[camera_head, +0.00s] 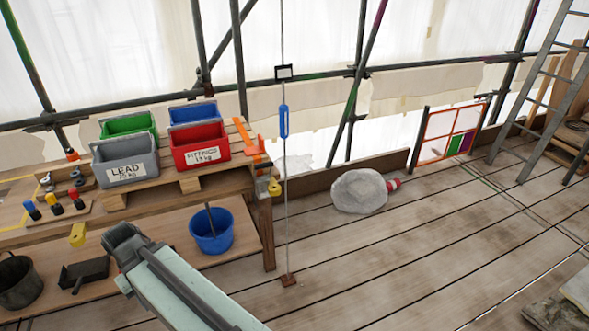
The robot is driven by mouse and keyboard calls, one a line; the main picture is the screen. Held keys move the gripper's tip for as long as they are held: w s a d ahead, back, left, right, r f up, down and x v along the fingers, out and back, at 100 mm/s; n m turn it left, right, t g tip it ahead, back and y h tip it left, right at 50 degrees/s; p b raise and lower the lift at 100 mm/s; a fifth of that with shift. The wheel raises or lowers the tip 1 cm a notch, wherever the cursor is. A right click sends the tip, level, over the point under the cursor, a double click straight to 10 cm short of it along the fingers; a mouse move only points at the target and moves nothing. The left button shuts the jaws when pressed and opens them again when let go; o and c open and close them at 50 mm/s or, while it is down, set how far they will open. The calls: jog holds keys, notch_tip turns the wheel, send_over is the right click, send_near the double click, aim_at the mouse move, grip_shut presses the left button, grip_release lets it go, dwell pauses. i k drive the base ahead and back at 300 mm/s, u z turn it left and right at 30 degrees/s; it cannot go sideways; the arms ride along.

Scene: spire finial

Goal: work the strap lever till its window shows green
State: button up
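A thin vertical line runs from the top of the picture to a small brown plate (288,280) on the floor. On the line hang a small black-framed pale panel (284,73) and, below it, a long blue slotted piece (283,121). The panel shows no green; I cannot tell whether it is the task's window. An orange piece (248,140) lies at the bench's right end, with a yellow piece (274,186) below it. I cannot tell which of these is the strap lever. My arm reaches in from the bottom, its grey far end in front of the bench. No gripper fingers show.
The wooden bench (265,215) at left carries green, blue, grey and red bins. A blue bucket (211,230) stands on its lower shelf. A pale sack-like lump (359,191) lies on the planks by the edge board. A ladder (540,100) leans at right. The middle floor is clear.

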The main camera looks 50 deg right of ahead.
aim_at(261, 166)
jog(key=u, duration=0.15)
jog(key=i, duration=1.4)
jog(key=z, duration=0.05)
